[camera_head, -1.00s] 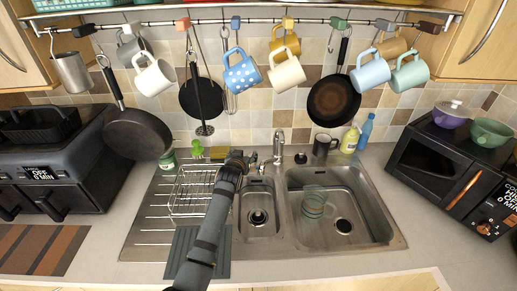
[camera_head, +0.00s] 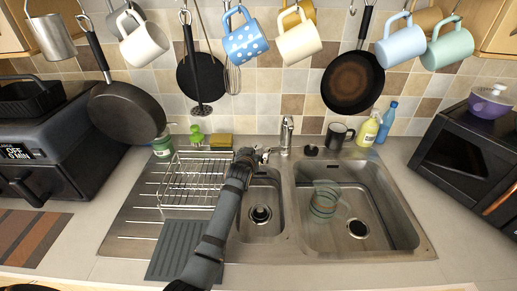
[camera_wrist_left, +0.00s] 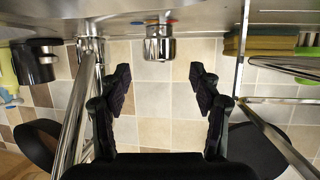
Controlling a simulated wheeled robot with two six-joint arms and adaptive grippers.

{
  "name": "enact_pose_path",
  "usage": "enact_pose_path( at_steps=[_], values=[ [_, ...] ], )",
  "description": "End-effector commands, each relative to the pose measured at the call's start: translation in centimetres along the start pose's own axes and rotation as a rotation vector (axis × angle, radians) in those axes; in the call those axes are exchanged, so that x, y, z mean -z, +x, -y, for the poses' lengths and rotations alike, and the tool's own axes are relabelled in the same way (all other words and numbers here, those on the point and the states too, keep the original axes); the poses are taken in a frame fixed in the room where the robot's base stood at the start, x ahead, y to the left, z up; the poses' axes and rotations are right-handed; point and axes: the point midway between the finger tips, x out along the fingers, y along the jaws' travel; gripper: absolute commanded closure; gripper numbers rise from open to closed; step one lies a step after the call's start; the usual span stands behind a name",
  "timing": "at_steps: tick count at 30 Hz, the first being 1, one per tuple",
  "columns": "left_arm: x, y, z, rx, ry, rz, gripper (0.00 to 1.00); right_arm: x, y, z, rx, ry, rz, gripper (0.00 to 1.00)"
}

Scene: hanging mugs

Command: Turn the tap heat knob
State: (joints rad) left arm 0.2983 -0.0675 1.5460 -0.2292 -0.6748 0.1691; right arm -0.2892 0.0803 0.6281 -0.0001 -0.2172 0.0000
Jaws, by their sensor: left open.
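The chrome tap (camera_head: 286,137) stands behind the sink. A short chrome knob with red and blue marks behind it, the tap heat knob (camera_wrist_left: 159,43), shows at the top middle of the left wrist view. The tap's tall chrome spout (camera_wrist_left: 85,95) is left of it there. My left gripper (camera_head: 256,152) is just left of the tap in the head view and partly hides the knob area. In the left wrist view its fingers (camera_wrist_left: 156,85) are spread and empty, with the knob beyond them and roughly centred between them. My right gripper is not in view.
A wire dish rack (camera_head: 190,185) stands left of my left arm. A black mug (camera_head: 338,135) and bottles stand right of the tap. Mugs and pans hang above.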

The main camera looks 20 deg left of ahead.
Motion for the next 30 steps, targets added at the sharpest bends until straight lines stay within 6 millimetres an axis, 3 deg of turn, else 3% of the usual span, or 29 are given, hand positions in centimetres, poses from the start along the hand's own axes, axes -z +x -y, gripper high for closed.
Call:
enact_pose_path(
  at_steps=[5,18,30],
  values=[
    [0.2,1.4,0.0,0.001,0.002,0.001,0.37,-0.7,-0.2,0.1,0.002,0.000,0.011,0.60],
    [0.0,9.0,0.0,0.001,0.001,0.000,0.37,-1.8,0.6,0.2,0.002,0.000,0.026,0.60],
    [0.1,10.4,0.0,0.000,0.000,0.000,0.37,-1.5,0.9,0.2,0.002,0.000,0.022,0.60]
  ],
)
